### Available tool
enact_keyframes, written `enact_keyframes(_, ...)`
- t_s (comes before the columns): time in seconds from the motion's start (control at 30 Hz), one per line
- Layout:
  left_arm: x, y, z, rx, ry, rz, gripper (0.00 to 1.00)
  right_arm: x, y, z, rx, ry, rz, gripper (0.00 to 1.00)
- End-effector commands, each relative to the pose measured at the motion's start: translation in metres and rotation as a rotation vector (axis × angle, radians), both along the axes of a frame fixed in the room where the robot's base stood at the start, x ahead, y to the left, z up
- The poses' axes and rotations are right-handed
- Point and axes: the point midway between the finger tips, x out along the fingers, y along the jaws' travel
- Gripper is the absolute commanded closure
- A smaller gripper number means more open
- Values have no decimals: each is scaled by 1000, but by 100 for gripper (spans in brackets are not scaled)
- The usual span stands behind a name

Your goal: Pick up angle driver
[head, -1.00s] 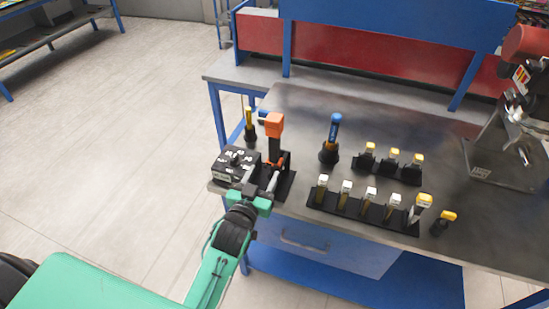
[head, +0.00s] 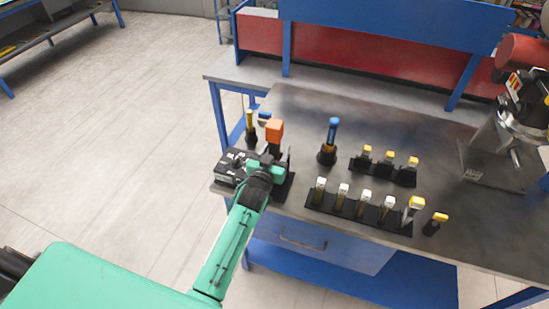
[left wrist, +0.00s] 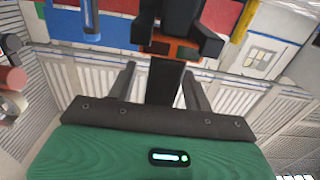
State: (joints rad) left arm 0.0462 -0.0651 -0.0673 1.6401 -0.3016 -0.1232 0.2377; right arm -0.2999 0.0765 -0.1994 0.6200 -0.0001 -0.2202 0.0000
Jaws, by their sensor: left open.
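The angle driver appears to be the black tool with an orange block on top (head: 274,131), standing in a black holder at the table's left front corner. My left gripper (head: 268,158) is open at its near side, low by the black body. In the left wrist view the tool's black body (left wrist: 164,82) shows between the two open fingers, with its orange part (left wrist: 178,50) beyond. I cannot tell whether the fingers touch it. The gripper hides the tool's lower part and much of its holder. My right gripper is not in view.
A dark box (head: 230,168) sits close left of my gripper. A yellow-handled tool (head: 250,125) and a blue-topped driver (head: 331,140) stand nearby. Racks of small yellow-topped (head: 388,166) and pale-topped pieces (head: 364,200) lie right. A red-topped machine (head: 522,55) stands far right.

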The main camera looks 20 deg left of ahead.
Motion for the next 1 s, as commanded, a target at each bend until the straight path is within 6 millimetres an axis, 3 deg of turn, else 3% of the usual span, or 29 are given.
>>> enact_keyframes(0.33, 5, 0, -1, 0, 0, 0, 51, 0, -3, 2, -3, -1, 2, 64)
enact_keyframes(0.6, 5, 0, -1, 0, 0, 0, 100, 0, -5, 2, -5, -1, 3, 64)
enact_keyframes(1.0, 5, 0, -1, 0, 0, -1, 100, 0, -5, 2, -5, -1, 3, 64)
